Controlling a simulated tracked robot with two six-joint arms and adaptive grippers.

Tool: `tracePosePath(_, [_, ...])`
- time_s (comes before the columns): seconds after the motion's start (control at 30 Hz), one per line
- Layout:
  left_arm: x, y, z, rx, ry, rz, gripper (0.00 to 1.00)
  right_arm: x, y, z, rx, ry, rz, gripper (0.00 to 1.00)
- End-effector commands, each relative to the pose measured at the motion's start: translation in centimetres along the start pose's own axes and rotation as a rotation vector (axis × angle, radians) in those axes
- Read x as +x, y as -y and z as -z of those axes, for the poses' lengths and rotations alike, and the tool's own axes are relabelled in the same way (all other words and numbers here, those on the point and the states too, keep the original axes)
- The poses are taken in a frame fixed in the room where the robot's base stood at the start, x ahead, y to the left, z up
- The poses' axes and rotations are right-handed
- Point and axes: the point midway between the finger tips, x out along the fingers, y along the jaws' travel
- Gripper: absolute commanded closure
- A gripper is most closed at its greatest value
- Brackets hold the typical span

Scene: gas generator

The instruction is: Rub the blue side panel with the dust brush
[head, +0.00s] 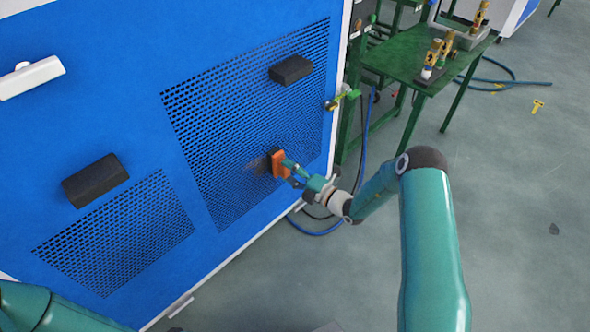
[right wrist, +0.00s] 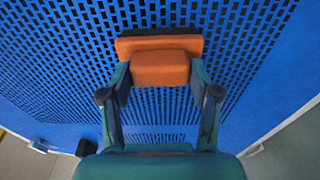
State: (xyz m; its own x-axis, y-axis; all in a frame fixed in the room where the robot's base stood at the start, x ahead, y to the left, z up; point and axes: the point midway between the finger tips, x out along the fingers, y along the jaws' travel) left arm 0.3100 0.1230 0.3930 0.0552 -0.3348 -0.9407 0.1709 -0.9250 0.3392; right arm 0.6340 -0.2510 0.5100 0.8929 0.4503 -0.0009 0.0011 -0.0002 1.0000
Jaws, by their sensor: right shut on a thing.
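The blue side panel (head: 120,110) fills the left of the head view, with perforated grilles in it. The dust brush (head: 279,163) has an orange body and dark bristles. My right gripper (head: 289,168) is shut on the brush, bristles facing the large grille (head: 220,100). The bristles are at or very near the panel; I cannot tell whether they press on it. A greyish patch (head: 256,165) shows on the grille just left of the brush. In the right wrist view the orange brush body (right wrist: 160,67) sits between the fingertips. My left gripper is out of view.
Black handles (head: 95,180) (head: 291,69) and a white handle (head: 31,77) stick out from the panel. A green table (head: 405,65) with brass fittings stands at the back right. Blue hoses (head: 318,231) lie on the floor by the panel. The floor at right is mostly clear.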

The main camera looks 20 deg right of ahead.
Motion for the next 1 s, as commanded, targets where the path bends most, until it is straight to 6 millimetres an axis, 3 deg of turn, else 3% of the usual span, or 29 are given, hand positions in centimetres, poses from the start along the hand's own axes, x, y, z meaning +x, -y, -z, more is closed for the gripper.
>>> tracePosePath(0.3, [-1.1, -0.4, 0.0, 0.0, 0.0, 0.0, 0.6, 0.6, -0.2, 3.0, 0.0, -0.006, -0.002, 0.66])
tracePosePath(0.63, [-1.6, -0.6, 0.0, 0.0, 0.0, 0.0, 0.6, 0.8, -0.1, 4.2, 0.0, -0.006, -0.002, 0.66])
tracePosePath(1.0, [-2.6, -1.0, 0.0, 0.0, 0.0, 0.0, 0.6, 0.9, -0.1, 7.2, 0.0, -0.004, -0.002, 0.66])
